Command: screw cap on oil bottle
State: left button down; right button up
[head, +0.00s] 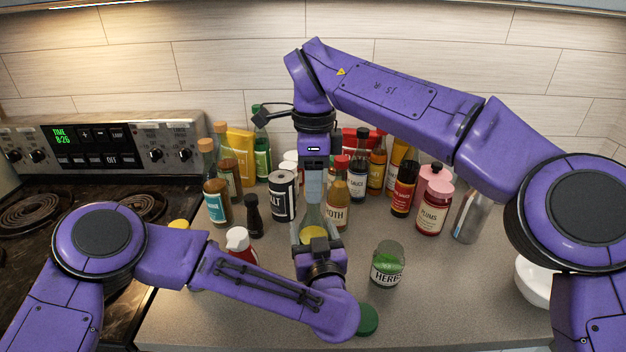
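The oil bottle (313,215) is a clear glass bottle with yellow low down, in the middle of the head view. It looks upright, with its lower part hidden by my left gripper. My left gripper (319,250) has its fingers on both sides of the bottle's lower body and appears shut on it. My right gripper (314,170) points straight down over the bottle's neck. Its fingertips blend with the neck, so I cannot tell whether it is open or shut. No cap can be made out at the bottle's top.
A green lid (367,319) lies on the counter (440,310), partly behind my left arm. A herbs jar (388,265) stands right of the bottle. Several bottles and jars crowd behind. A stove (60,190) is at left, a white bowl (535,283) at right.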

grip_shut()
jog(key=m, duration=2.2)
jog(key=o, duration=0.6)
grip_release()
notch_tip(320, 180, up, 8)
jog(key=shift+f, duration=0.25)
